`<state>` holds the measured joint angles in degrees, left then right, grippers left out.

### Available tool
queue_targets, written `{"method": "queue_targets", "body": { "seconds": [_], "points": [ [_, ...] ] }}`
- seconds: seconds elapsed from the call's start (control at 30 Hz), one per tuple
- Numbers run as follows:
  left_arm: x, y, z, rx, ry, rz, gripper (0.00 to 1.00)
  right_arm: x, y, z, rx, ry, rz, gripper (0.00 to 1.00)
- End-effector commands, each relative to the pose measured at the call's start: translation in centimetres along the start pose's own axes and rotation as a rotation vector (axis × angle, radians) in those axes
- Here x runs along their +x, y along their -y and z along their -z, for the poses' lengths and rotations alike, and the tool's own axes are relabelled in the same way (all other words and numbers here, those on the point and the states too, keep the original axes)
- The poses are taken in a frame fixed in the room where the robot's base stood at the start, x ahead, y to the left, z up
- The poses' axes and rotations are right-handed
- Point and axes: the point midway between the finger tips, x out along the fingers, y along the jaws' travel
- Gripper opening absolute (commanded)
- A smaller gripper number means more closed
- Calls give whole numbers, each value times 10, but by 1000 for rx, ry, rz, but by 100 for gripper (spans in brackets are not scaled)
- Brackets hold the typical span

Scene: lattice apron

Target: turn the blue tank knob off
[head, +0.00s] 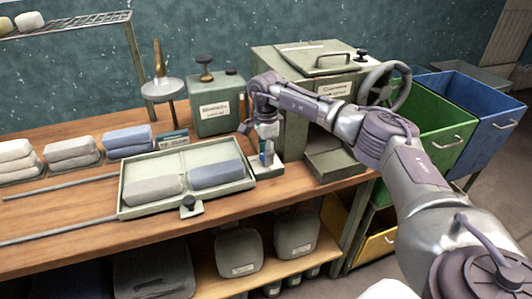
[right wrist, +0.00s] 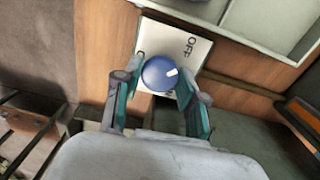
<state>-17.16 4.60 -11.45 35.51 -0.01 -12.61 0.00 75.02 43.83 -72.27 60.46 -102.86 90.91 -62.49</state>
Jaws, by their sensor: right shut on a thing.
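The blue tank knob (right wrist: 157,74) sits on a white plate (right wrist: 205,50) marked OFF at its upper right. Part of another label shows left of the knob, mostly covered. A white mark on the knob points to the right, roughly on the OFF side. My right gripper (right wrist: 160,88) has one finger on each side of the knob and is shut on it. In the head view, my right gripper (head: 266,150) reaches down to the plate (head: 266,172) beside the grey-green tank (head: 217,107), hiding most of the knob. My left gripper is not in view.
A tray (head: 128,192) with grey and blue folded cloths lies left of the gripper. A larger grey-green box (head: 305,65) with a handwheel (head: 390,85) stands right of it. Green (head: 440,115) and blue (head: 480,100) bins are farther right. The wooden bench front (head: 80,255) is clear.

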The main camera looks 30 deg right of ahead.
Motion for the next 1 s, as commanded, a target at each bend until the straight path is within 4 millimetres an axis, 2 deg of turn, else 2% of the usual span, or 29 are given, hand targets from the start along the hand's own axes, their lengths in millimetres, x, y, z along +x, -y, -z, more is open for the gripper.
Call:
{"method": "queue_targets", "body": {
  "seconds": [0.27, 0.3, 0.4, 0.77, 0.87, 1.0],
  "points": [
    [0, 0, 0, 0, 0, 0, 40, -2, 1, 0, -1, 1, 5, 6],
    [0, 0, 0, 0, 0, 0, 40, -2, 1, 0, -1, 0, 5, 47],
    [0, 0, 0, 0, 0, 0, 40, -2, 1, 0, -1, 0, 4, 64],
    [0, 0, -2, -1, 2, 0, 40, -3, 0, 0, 0, 0, 2, 66],
    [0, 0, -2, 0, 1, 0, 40, -13, 1, 0, 0, 1, 5, 66],
    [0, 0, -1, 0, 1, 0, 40, -39, 1, 0, 0, 1, 5, 66]
  ]
}}
